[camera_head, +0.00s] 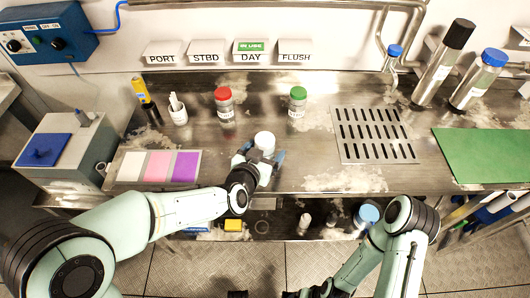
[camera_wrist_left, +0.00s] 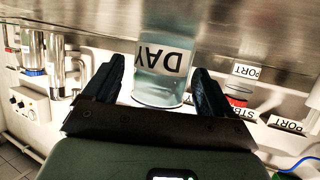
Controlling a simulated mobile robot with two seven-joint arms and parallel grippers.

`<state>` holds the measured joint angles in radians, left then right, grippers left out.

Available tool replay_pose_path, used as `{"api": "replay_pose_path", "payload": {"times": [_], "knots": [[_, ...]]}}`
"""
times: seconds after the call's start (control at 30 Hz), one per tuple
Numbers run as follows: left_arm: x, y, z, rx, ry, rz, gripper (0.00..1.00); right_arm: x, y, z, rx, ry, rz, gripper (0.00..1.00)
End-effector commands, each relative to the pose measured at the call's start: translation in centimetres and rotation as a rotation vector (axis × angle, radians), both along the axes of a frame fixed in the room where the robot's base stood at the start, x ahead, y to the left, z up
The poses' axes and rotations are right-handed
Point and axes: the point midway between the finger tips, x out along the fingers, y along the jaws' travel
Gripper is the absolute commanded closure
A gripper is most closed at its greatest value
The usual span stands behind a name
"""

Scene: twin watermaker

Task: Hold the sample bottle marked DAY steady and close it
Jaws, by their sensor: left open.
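The sample bottle marked DAY (camera_wrist_left: 165,62) is clear with bluish contents and a white label, seen upside down in the left wrist view. In the head view its round white top (camera_head: 265,141) shows on the steel bench; I cannot tell whether that is a seated cap. My left gripper (camera_head: 264,157) is open around the bottle, with one dark finger on each side. In the left wrist view the open fingers (camera_wrist_left: 158,85) flank the bottle, with a gap visible. My right arm comes in at the lower right; its gripper is at most partly visible at the bottom edge.
A red-capped bottle (camera_head: 224,103) and a green-capped bottle (camera_head: 298,101) stand behind. Right are a slotted drain (camera_head: 374,135) and a green mat (camera_head: 490,152). A blue-topped item (camera_head: 368,213) sits below the bench.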

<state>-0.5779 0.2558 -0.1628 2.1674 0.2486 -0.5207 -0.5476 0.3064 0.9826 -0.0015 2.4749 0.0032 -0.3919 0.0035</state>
Motion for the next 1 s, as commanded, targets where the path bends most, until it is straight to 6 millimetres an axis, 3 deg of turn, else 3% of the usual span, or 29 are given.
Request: {"api": "replay_pose_path", "payload": {"times": [0.4,0.47,0.6,1.0], "knots": [[0.55,-0.19,-0.22,0.0,0.0,0.001,0.15,0.02,0.01,-0.01,0.001,-0.001,0.0,0.12],[0.55,-0.19,-0.22,0.0,0.0,0.0,0.31,0.03,0.01,-0.01,0.0,-0.001,0.0,0.12],[0.54,-0.19,-0.22,0.0,0.0,0.001,0.76,0.03,0.01,-0.01,0.0,-0.001,0.0,0.12],[0.58,-0.2,0.53,-0.001,-0.004,0.001,0.77,0.01,0.01,0.21,0.0,0.001,0.0,0.12]]}}
